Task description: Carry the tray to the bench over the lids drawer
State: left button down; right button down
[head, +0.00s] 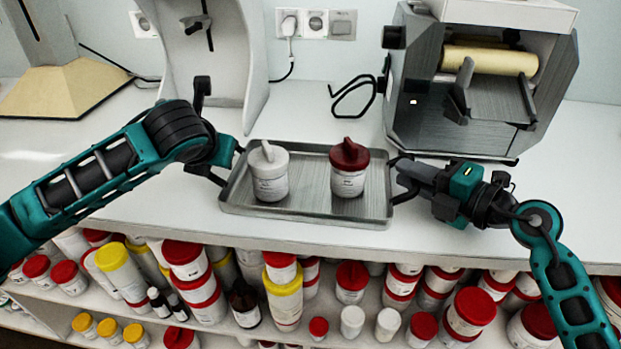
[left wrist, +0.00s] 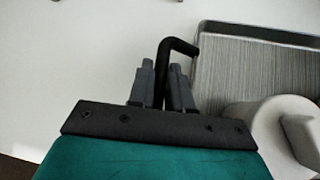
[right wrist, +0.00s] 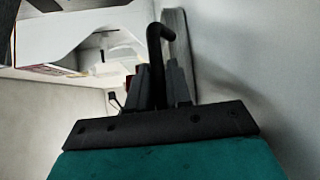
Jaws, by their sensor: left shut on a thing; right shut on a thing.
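The grey metal tray (head: 308,205) is at the front of the white bench in the head view. A white jar (head: 268,173) with a white lid stands on its left part, and a white jar with a dark red lid (head: 349,168) stands right of the middle. My left gripper (head: 222,172) is shut on the tray's left black handle, which also shows between the fingers in the left wrist view (left wrist: 164,75). My right gripper (head: 403,180) is shut on the right black handle, seen in the right wrist view (right wrist: 156,65). I cannot tell whether the tray touches the bench.
A grey roller mill (head: 480,85) stands behind and right of the tray. A pale machine stand (head: 205,60) is at the back left. Shelves below the bench edge hold several jars with red, yellow and white lids (head: 285,290).

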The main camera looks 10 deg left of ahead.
pick_arm(q)
jog(key=shift+r, duration=0.2)
pick_arm(e)
jog(key=shift+r, duration=0.15)
